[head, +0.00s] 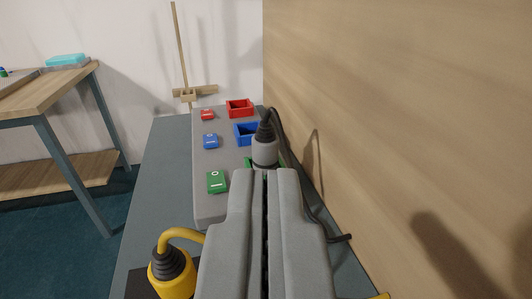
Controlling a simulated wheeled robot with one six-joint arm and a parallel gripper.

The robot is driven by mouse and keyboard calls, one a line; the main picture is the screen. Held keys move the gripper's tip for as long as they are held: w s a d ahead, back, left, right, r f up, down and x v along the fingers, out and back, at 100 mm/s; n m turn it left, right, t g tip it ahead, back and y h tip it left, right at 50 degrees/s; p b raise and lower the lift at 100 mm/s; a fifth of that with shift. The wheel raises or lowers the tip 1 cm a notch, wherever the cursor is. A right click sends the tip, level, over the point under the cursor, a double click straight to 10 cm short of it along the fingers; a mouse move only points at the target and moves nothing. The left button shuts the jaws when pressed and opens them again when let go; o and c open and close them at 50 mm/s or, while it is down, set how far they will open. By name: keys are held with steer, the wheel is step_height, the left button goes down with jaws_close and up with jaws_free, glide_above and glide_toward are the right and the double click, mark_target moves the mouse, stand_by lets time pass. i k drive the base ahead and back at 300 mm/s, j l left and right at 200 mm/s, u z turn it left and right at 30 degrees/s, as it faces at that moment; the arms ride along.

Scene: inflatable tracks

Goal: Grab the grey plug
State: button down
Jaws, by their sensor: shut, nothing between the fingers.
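The grey plug (265,152) has a grey body, a black ribbed sleeve on top and a black cable. It stands upright at the green socket (248,162), just beyond my fingertips; its lower end is hidden, so I cannot tell whether it sits in the socket. My gripper (264,174) is shut with nothing between its fingers. Its tips point at the plug, and I cannot tell whether they touch it. My gripper hides much of the green socket.
A grey box (208,185) carries red, blue and green switches, a red socket (240,107) and a blue socket (246,133). A yellow plug (171,273) stands at lower left. A wooden wall (400,120) rises close on the right. The black cable (309,205) runs along it.

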mark_target(265, 143)
steer(key=i+j, duration=0.1)
steer(key=j, duration=0.55)
steer(key=i+j+z, duration=0.1)
steer(key=j, duration=0.5)
steer(key=i+j, duration=0.15)
steer(key=j, duration=0.5)
steer(key=j+z, duration=0.15)
steer(key=z, duration=1.05)
